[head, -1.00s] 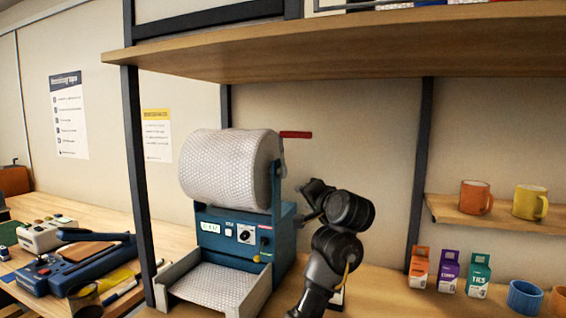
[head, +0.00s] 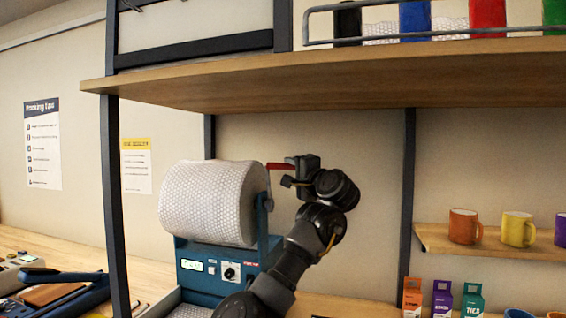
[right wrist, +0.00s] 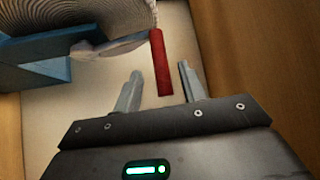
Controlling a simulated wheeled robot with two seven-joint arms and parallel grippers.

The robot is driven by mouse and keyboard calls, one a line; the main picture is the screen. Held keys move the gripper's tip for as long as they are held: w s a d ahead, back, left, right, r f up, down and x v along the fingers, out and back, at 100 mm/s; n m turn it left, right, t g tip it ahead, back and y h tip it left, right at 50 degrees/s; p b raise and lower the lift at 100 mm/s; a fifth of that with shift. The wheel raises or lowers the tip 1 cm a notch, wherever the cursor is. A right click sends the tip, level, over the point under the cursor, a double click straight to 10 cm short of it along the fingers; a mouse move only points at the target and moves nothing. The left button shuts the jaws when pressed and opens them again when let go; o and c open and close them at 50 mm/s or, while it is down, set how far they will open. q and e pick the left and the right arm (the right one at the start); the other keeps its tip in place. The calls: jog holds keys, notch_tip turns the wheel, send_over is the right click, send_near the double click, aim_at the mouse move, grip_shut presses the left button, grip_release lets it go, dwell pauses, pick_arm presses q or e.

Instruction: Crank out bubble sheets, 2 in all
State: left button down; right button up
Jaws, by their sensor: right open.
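The bubble wrap roll (head: 205,205) sits on the blue dispenser machine (head: 222,284), which has a small lit display and a dial. A red crank handle (head: 277,166) sticks out to the right at the roll's upper right. My right gripper (head: 296,178) is level with the handle at its outer end. In the right wrist view the red handle (right wrist: 160,62) lies between the two open fingers of my right gripper (right wrist: 160,70), with gaps on both sides. The machine's front tray (head: 190,310) is mostly cut off at the bottom edge. My left gripper is out of view.
A wooden shelf (head: 340,82) runs above the machine, with a dark post (head: 115,210) left of the roll. Mugs (head: 465,227) stand on a small shelf at right, with small cartons (head: 442,299) below. A stapler-like blue tool (head: 70,292) lies at left.

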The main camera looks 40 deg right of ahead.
aim_at(286, 167)
jog(key=p+x, duration=0.1)
jog(key=x, duration=0.3)
jog(key=shift+d+r+p, duration=0.1)
jog(key=shift+p, duration=0.25)
jog(key=shift+w+d, duration=0.1)
jog(key=shift+w, duration=0.55)
grip_shut()
